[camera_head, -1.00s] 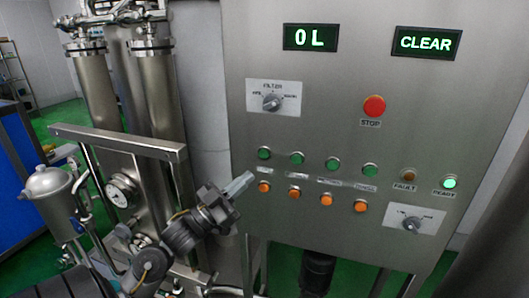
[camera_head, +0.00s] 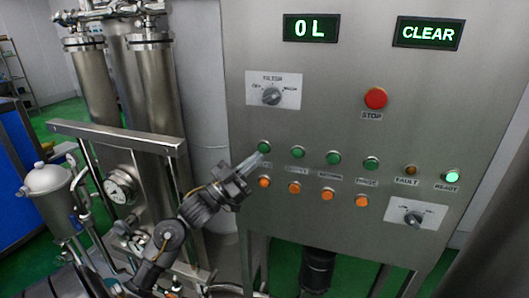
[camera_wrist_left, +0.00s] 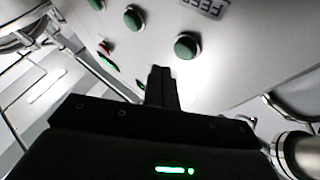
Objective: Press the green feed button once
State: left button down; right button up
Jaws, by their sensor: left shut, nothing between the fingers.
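The green feed button (camera_head: 264,147) is the leftmost of the row of green buttons on the steel panel (camera_head: 330,220). In the left wrist view the feed button (camera_wrist_left: 187,46) sits beside its upside-down FEED label (camera_wrist_left: 203,8). My left gripper (camera_head: 262,155) is shut and empty, its fingertips just below the feed button in the head view. In the left wrist view the shut fingers (camera_wrist_left: 161,74) point at the panel, below and left of the button. I cannot tell whether they touch the panel. My right gripper is not in view.
More green buttons (camera_head: 298,152) and orange buttons (camera_head: 264,183) are close by. A red stop button (camera_head: 375,98) and filter knob (camera_head: 271,96) sit higher. The displays read 0 L (camera_head: 311,28) and CLEAR (camera_head: 429,33); the ready lamp (camera_head: 452,176) glows. Steel piping stands left.

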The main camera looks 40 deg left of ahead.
pick_arm(q)
jog(key=shift+w+a, duration=0.3)
jog(key=shift+w, duration=0.5)
jog(key=shift+w+r, duration=0.1)
dwell(1.5)
jog(key=shift+w+a, duration=0.15)
jog(key=shift+w, duration=0.1)
jog(key=shift+w+a, duration=0.15)
jog(key=shift+w, duration=0.2)
dwell(0.8)
jog(key=shift+s, duration=0.15)
jog(key=shift+s+d+p, duration=0.3)
jog(key=shift+s+p, duration=0.1)
jog(key=shift+s, duration=0.25)
jog(key=shift+s+d+p, duration=0.25)
jog(key=shift+s+d, duration=0.05)
jog(key=shift+s, duration=0.5)
jog(key=shift+s+d+p, duration=0.25)
jog(key=shift+s+p, duration=0.05)
jog(key=shift+s, duration=0.45)
jog(key=shift+s+d+p, duration=0.25)
jog(key=shift+s+d, duration=0.05)
jog(key=shift+s, duration=0.5)
